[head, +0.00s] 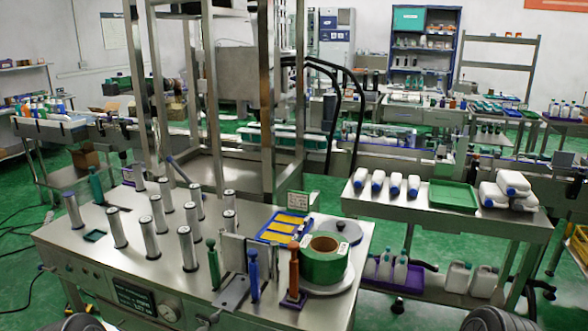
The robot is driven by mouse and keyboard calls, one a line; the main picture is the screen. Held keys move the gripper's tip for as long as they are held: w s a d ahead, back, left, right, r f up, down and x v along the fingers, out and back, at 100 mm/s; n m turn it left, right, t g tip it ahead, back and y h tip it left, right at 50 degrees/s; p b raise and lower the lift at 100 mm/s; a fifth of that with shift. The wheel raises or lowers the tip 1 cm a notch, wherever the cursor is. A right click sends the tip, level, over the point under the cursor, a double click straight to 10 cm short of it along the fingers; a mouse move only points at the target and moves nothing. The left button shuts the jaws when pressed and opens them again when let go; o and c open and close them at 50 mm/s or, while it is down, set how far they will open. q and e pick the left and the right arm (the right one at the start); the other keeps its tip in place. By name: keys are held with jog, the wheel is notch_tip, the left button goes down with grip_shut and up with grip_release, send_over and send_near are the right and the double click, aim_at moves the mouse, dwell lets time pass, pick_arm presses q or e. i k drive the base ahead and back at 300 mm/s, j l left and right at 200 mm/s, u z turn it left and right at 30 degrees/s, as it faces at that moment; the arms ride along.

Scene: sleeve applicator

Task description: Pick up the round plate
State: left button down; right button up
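A grey round plate (350,234) with a small dark knob lies flat at the back right of the steel machine table, behind the green roll. The roll hides part of its front edge. A second pale disc (344,284) lies under the green roll (325,262), which has a brown core and stands on it. I cannot tell from this view which disc the task means. Neither of my grippers shows. Only dark rounded parts, which may be mine, show at the bottom edge.
Several upright steel rollers (187,249) fill the left and middle of the table (75,240). A side bench (400,207) holds bottles.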

aim_at(350, 230)
jog(key=i+l, duration=0.15)
jog(key=l, duration=0.25)
jog(key=i+l, duration=0.1)
jog(key=l, duration=0.3)
jog(key=i+l, duration=0.15)
jog(key=l, duration=0.25)
jog(key=i+l+z, duration=0.1)
jog(key=l, duration=0.3)
jog(key=i+l, duration=0.15)
jog(key=l, duration=0.25)
jog(key=i+l, duration=0.15)
jog(key=l, duration=0.2)
jog(key=i+l, duration=0.15)
jog(key=l, duration=0.25)
jog(key=i+l, duration=0.1)
jog(key=l, duration=0.3)
jog(key=z, duration=0.05)
